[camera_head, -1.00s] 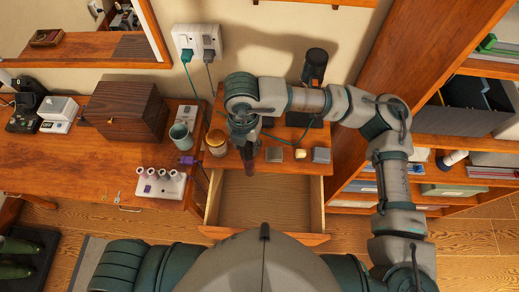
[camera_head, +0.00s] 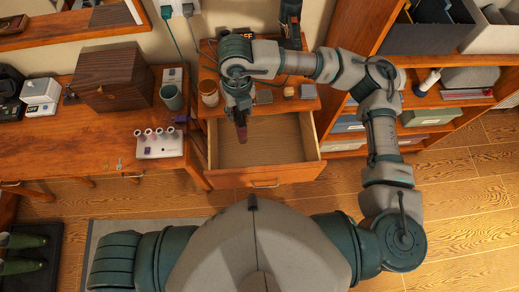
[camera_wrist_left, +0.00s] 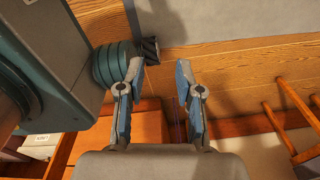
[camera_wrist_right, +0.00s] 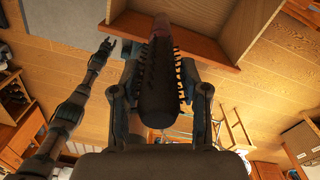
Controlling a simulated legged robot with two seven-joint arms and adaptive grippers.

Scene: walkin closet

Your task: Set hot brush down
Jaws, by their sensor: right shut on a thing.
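The hot brush is dark with rows of bristles; its barrel (camera_wrist_right: 160,85) lies between the fingers of my right gripper (camera_wrist_right: 160,90) in the right wrist view. My right gripper is shut on it. In the head view the brush's reddish-purple end (camera_head: 242,133) points down over the open drawer (camera_head: 290,135), at its left part; the rest is hidden by my right gripper (camera_head: 240,105). My left gripper (camera_wrist_left: 160,70) is open and empty in the left wrist view, away from the brush. It is not visible in the head view.
The drawer's interior looks empty. Open shelves (camera_head: 435,100) stand at the right.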

